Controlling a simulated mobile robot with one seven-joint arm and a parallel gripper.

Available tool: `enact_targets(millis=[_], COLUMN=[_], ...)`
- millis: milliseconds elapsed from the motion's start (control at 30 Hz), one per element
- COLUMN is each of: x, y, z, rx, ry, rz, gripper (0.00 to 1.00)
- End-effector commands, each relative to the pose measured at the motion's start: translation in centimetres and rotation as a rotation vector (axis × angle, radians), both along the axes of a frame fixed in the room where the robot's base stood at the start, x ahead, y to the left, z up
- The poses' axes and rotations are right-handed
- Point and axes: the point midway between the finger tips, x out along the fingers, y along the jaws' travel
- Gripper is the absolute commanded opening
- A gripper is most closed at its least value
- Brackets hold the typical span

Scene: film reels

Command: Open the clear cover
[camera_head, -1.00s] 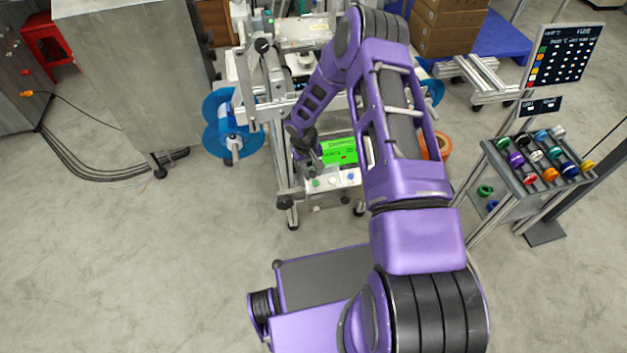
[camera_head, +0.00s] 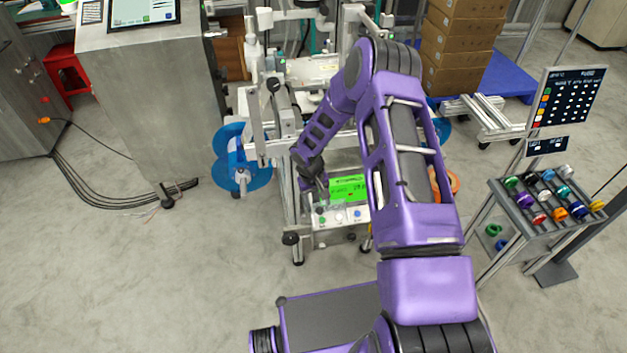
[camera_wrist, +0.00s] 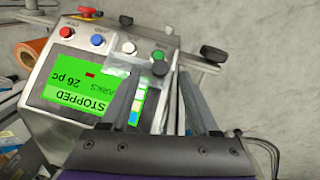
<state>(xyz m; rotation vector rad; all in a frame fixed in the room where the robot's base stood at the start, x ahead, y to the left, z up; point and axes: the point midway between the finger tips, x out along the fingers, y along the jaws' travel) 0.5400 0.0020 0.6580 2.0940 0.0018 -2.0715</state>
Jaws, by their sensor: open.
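The machine's control panel (camera_wrist: 60,75) shows in the wrist view with a lit green screen (camera_wrist: 88,92) reading "STOPPED" upside down. Red, blue, white and green buttons line its edge. A small clear, see-through piece (camera_wrist: 115,68), which looks like the clear cover, lies between the screen and the white and green buttons; its outline is faint. My gripper (camera_wrist: 160,75) is open, one finger over the panel by the clear piece and the other past the panel's side. I cannot tell whether a finger touches it. In the head view my gripper (camera_head: 322,182) is at the screen's left.
A blue reel (camera_head: 238,160) sits at the machine's left and an orange reel (camera_head: 447,183) at its right. A rack of coloured spools (camera_head: 545,205) stands at the right, a grey cabinet (camera_head: 150,110) at the left.

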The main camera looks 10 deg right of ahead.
Motion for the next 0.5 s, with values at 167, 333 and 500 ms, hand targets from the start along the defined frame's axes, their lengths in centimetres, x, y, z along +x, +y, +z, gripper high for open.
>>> enact_targets(millis=[167, 333, 500], x=[0.1, -0.1, -0.2], y=[0.6, 1.2, 1.6], z=[4.8, 8.8, 12.0], rx=[-0.001, -0.001, -0.001], ry=[-0.004, -0.003, -0.002], rz=[0.0, 0.0, 0.0], gripper=[0.62, 0.62, 0.62])
